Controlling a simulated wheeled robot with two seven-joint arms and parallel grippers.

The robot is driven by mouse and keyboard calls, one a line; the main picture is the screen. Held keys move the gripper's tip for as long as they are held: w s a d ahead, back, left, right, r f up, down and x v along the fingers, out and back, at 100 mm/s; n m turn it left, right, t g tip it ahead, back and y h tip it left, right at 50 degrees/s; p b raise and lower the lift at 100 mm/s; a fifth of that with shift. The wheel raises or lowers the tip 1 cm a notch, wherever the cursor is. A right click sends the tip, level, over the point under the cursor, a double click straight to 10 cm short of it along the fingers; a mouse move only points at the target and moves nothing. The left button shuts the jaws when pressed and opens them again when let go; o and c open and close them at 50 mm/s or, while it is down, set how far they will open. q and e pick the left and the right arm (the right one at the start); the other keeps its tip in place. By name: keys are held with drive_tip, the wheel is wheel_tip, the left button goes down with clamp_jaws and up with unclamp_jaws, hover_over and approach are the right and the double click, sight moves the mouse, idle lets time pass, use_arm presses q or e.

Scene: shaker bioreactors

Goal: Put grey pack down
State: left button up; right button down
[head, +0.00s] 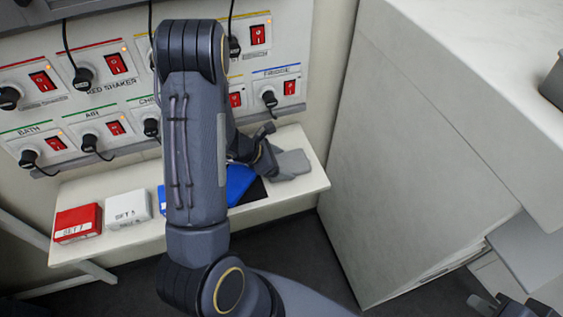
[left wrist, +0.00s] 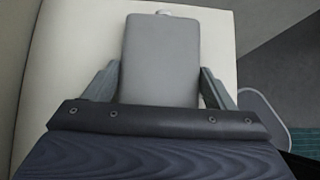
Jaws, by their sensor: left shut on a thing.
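The grey pack (head: 293,163) is at the right end of the white shelf (head: 285,200), below the switch panel. My left gripper (head: 268,152) is at its left side in the head view. In the left wrist view the grey pack (left wrist: 160,60) lies flat between the two fingers of my left gripper (left wrist: 158,85), which is shut on it. The white surface shows around and beyond it. I cannot tell whether the pack touches the shelf. My right gripper (head: 503,304) shows only partly at the bottom right corner.
A red box (head: 77,223), a white box (head: 128,207) and a blue item (head: 238,183) stand on the shelf; my arm partly hides the blue one. A dark patch lies beside it. The panel (head: 120,95) above has red switches and black plugs. A pale cabinet (head: 415,160) stands right.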

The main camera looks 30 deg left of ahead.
use_arm(q)
drive_tip(key=o, duration=1.2)
drive_tip(key=shift+c, duration=0.2)
